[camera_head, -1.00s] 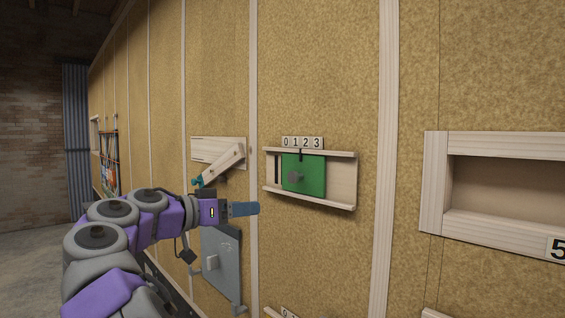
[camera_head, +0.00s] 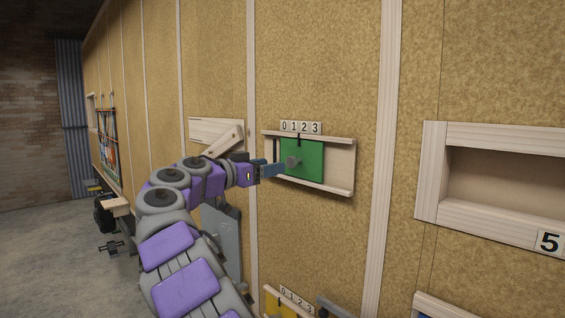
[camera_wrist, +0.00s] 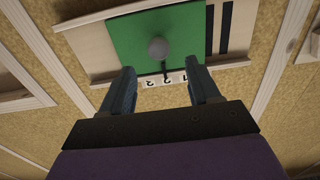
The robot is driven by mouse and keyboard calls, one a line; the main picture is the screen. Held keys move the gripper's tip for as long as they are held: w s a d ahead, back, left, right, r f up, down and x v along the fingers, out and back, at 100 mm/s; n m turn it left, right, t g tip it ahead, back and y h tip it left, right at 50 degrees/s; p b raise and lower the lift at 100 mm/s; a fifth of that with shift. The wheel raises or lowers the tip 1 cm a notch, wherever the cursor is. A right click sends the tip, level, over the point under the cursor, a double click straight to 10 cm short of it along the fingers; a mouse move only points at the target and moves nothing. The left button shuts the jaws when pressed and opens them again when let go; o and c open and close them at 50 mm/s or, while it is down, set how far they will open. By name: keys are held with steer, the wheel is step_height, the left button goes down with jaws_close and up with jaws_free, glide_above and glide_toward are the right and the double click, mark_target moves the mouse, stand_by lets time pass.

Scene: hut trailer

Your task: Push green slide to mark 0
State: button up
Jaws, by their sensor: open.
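The green slide (camera_head: 308,163) sits in a pale wooden rail frame (camera_head: 340,168) on the wall, with bare backing to its right. It has a round grey knob (camera_head: 292,161). Number tiles 0 to 3 (camera_head: 300,128) stand above the frame. The slide's dark pointer shows around tiles 1 and 2; I cannot tell the exact mark. My gripper (camera_head: 279,168) is at the slide's left side, close to the knob. In the wrist view my gripper (camera_wrist: 163,74) is open and empty, with the knob (camera_wrist: 157,48) ahead, between the finger lines; contact is not visible.
A wooden lever (camera_head: 222,143) on a board is left of the frame, behind my arm. A grey panel (camera_head: 222,235) hangs below it. A yellow slide (camera_head: 283,303) with number tiles is at the bottom. A wooden recess (camera_head: 490,178) marked 5 is at right.

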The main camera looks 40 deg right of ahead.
mark_target(289, 163)
steer(key=d, duration=0.4)
steer(key=d+p, duration=0.1)
steer(key=d, duration=0.1)
steer(key=shift+w+d+f, duration=0.1)
steer(key=shift+w+d, duration=0.2)
steer(key=shift+d, duration=0.05)
steer(key=shift+a, duration=0.25)
steer(key=shift+c, duration=0.6)
jaws_close()
